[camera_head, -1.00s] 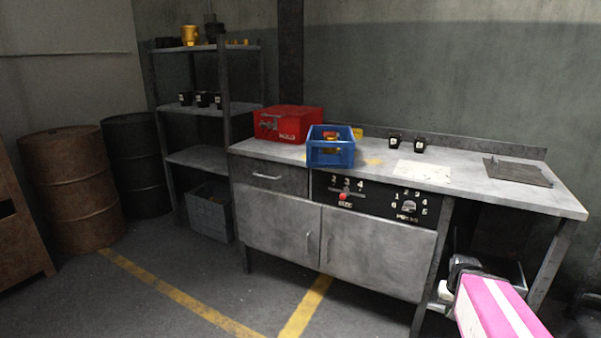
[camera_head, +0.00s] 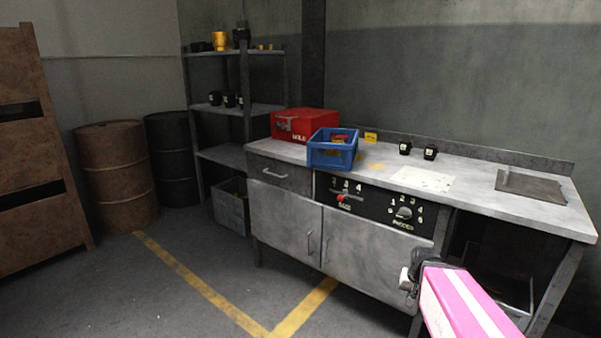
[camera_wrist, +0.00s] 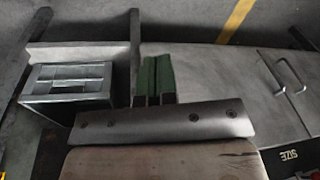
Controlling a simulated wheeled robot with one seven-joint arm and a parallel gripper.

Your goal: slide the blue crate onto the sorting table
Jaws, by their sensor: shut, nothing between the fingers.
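The blue crate (camera_head: 333,152) stands upright on the left part of a grey metal workbench (camera_head: 478,192), near its front edge. It holds small yellow and red items. I cannot tell whether this bench is the sorting table; no other table shows. My gripper (camera_head: 408,282) is low at the right, in front of the bench and well below and right of the crate, touching neither the crate nor the benchtop. In the wrist view its two green fingers (camera_wrist: 156,76) are shut together and empty. The crate is not in the wrist view.
A red toolbox (camera_head: 303,124) stands just left of and behind the crate. Two black cups (camera_head: 417,150), a pale sheet (camera_head: 422,180) and a dark plate (camera_head: 531,185) lie farther right. Shelves (camera_head: 232,107) and drums (camera_head: 116,176) stand left. The floor in front is clear.

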